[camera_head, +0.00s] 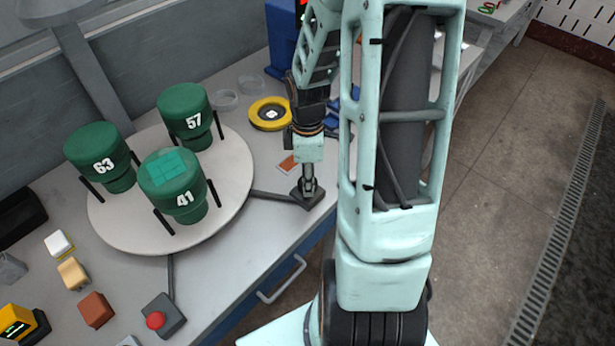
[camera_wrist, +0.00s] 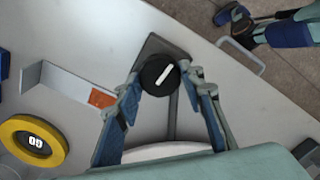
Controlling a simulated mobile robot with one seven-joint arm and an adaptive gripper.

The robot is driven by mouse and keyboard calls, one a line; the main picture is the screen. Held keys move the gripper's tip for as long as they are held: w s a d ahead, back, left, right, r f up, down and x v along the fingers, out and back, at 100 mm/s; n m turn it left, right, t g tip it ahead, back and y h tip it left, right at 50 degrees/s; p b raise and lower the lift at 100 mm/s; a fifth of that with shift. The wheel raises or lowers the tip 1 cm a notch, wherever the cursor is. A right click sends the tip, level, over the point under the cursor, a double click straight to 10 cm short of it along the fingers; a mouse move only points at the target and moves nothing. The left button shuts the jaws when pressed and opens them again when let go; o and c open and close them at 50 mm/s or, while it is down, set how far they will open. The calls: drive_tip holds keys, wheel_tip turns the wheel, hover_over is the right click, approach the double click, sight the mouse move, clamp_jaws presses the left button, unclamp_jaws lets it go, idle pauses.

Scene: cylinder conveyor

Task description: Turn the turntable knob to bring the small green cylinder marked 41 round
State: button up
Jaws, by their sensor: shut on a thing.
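The green cylinder marked 41 (camera_head: 176,200) stands upright at the near side of the round pale turntable (camera_head: 232,185), between black posts, with lighter green squares on top. Green cylinders marked 63 (camera_head: 112,172) and 57 (camera_head: 187,112) stand at the turntable's left and back. My gripper (camera_head: 308,187) reaches down at the table edge right of the turntable. In the wrist view its fingers (camera_wrist: 160,84) are on either side of the black round knob (camera_wrist: 156,72) with a white line, shut on it. The knob sits on a dark square base (camera_head: 313,198), joined by a bar to the turntable.
A yellow ring (camera_head: 270,113) lies behind the turntable, near clear round dishes (camera_head: 225,100). A red-button box (camera_head: 164,316) and several small blocks (camera_head: 96,309) are at the front left. An orange-marked piece (camera_head: 288,164) lies near the knob.

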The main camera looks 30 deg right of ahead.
drive_tip(key=shift+s+f, duration=0.1)
drive_tip(key=shift+s, duration=0.05)
drive_tip(key=o, duration=1.2)
drive_tip(key=shift+c, duration=0.2)
drive_tip(key=shift+w+r, duration=0.2)
drive_tip(key=shift+r, duration=0.2)
wheel_tip(320, 180, up, 11)
drive_tip(key=shift+r, duration=0.15)
drive_tip(key=shift+s, duration=0.1)
